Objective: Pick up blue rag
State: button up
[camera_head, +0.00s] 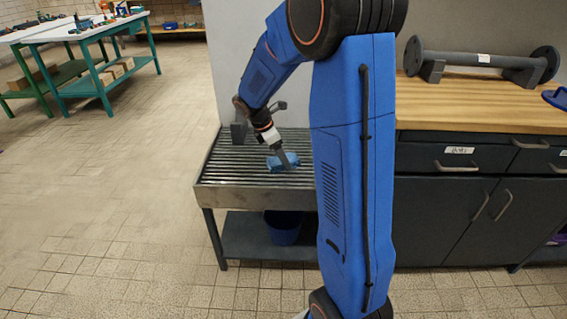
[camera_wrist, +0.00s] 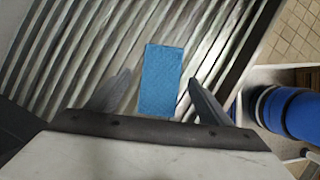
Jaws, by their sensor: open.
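The blue rag (camera_head: 274,163) lies on a slatted metal drain table (camera_head: 217,168) in the head view, right at my gripper (camera_head: 284,160). In the wrist view the rag (camera_wrist: 161,78) is a flat blue rectangle on the metal slats. It reaches from beyond my fingertips back between the two fingers of my gripper (camera_wrist: 160,82). The fingers are apart, one on each side of the rag, and hold nothing. The rag's near end is hidden behind the gripper body. I cannot tell how high the fingertips are above the slats.
A blue bucket (camera_head: 283,228) stands on the shelf below the drain table. A wooden-topped cabinet (camera_head: 470,105) adjoins on the right, bearing a dark flanged pipe (camera_head: 478,59). Green-legged workbenches (camera_head: 75,37) stand at the far left. The tiled floor on the left is clear.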

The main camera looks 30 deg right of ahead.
jog(key=shift+f, duration=0.15)
jog(key=c, duration=1.2)
